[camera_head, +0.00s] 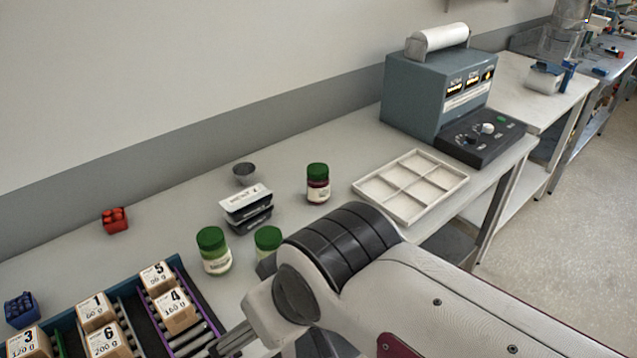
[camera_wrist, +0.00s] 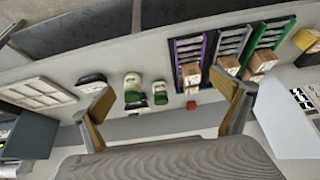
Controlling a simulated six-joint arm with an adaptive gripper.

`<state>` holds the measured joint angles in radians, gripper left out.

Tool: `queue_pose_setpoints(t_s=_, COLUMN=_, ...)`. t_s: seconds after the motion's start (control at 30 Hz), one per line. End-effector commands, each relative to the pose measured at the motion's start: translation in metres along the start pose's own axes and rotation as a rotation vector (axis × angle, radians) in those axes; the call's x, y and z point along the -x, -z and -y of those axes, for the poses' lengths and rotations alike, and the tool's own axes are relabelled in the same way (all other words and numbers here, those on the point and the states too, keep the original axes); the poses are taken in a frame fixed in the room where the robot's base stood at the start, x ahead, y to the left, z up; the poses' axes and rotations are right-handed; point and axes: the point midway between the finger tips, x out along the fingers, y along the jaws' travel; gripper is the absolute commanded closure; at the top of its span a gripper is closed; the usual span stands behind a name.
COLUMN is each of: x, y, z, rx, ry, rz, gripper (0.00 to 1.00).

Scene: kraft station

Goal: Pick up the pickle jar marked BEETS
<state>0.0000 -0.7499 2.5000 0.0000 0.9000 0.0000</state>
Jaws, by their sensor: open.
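Three green-lidded jars stand upright on the grey bench in the head view. One jar with dark red contents (camera_head: 318,188) stands apart, left of the white tray. A pale jar (camera_head: 215,252) and another pale jar (camera_head: 267,240), partly hidden by my arm, stand nearer. No label is legible; the dark red contents suit beets. In the wrist view, two green-lidded jars, a left one (camera_wrist: 132,83) and a right one (camera_wrist: 160,92), show between the fingers; I cannot make out the dark red one there. My gripper (camera_wrist: 165,85) is open and empty, apart from the jars.
Black-and-white containers (camera_head: 246,205) and a grey cup (camera_head: 244,173) stand between the jars. A divided white tray (camera_head: 412,186) and a grey machine (camera_head: 437,95) are on the right. Numbered boxes (camera_head: 177,313) sit in racks at front left. A red basket (camera_head: 115,220) stands behind.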

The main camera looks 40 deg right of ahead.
Motion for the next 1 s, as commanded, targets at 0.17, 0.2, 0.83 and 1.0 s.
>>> queue_pose_setpoints(t_s=0.17, x=0.0000, y=0.0000, z=0.0000, rx=0.000, ry=0.000, rz=0.000, gripper=0.00)
queue_pose_setpoints(t_s=0.2, x=0.0000, y=0.0000, z=0.0000, rx=0.000, ry=0.000, rz=0.000, gripper=0.00)
queue_pose_setpoints(t_s=0.83, x=0.0000, y=0.0000, z=0.0000, rx=0.000, ry=0.000, rz=0.000, gripper=0.34)
queue_pose_setpoints(t_s=1.0, x=-0.0008, y=0.0027, z=0.0004, rx=-0.002, ry=0.002, rz=-0.003, gripper=0.34)
